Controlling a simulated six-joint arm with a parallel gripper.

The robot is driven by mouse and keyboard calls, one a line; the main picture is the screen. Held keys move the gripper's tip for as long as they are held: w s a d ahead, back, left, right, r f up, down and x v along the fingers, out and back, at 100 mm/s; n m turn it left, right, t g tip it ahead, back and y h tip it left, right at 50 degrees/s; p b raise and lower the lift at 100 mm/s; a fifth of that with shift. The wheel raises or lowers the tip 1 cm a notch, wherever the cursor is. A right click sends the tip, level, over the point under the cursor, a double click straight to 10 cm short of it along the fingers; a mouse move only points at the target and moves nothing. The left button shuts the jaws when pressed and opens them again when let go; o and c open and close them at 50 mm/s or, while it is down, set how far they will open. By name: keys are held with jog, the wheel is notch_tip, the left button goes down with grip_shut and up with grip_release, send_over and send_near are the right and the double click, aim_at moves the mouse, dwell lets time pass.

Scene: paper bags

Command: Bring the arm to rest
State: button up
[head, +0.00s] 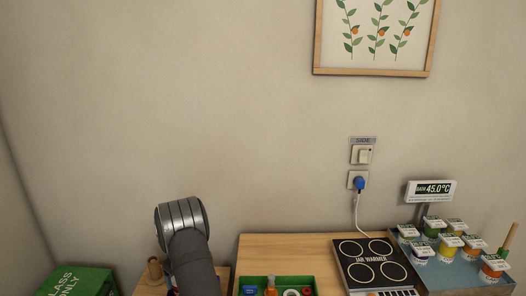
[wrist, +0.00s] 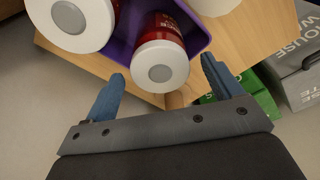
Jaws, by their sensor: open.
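My arm shows in the head view at the bottom, left of the wooden counter, with its grey rounded joint raised; the gripper itself is not seen there. In the wrist view my gripper (wrist: 165,80) has its two blue fingers spread wide apart. Nothing is held between them. Beyond the fingertips, a red jar with a white lid (wrist: 160,65) sits in a purple tray (wrist: 118,47). I cannot tell how far the fingers are from the jar.
The wooden counter (head: 275,247) carries a green tray (head: 300,282), a jar warmer plate (head: 372,262) and several small labelled jars at the right. A green glass bin (head: 75,282) stands at the lower left.

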jog(key=r, duration=0.7)
jog(key=shift+s+d, duration=0.2)
jog(key=shift+d, duration=0.2)
jog(key=f, duration=0.8)
jog(key=a+f, duration=0.1)
jog(key=f, duration=0.3)
jog(key=shift+w+a, duration=0.1)
jog(key=shift+w, duration=0.25)
notch_tip(320, 180, up, 10)
jog(key=shift+r, duration=0.25)
jog(key=shift+s+a, duration=0.15)
jog(key=shift+a, duration=0.55)
jog(key=a+f, duration=0.3)
jog(key=a, duration=0.2)
jog(key=s+a+f, duration=0.1)
jog(key=a+f, duration=0.3)
jog(key=a, duration=0.1)
jog(key=s+a+f, duration=0.1)
jog(key=a+f, duration=0.3)
jog(key=a, duration=0.1)
jog(key=shift+a, duration=0.35)
jog(key=shift+r, duration=0.5)
jog(key=shift+s+d+r, duration=0.1)
jog(key=shift+r, duration=0.45)
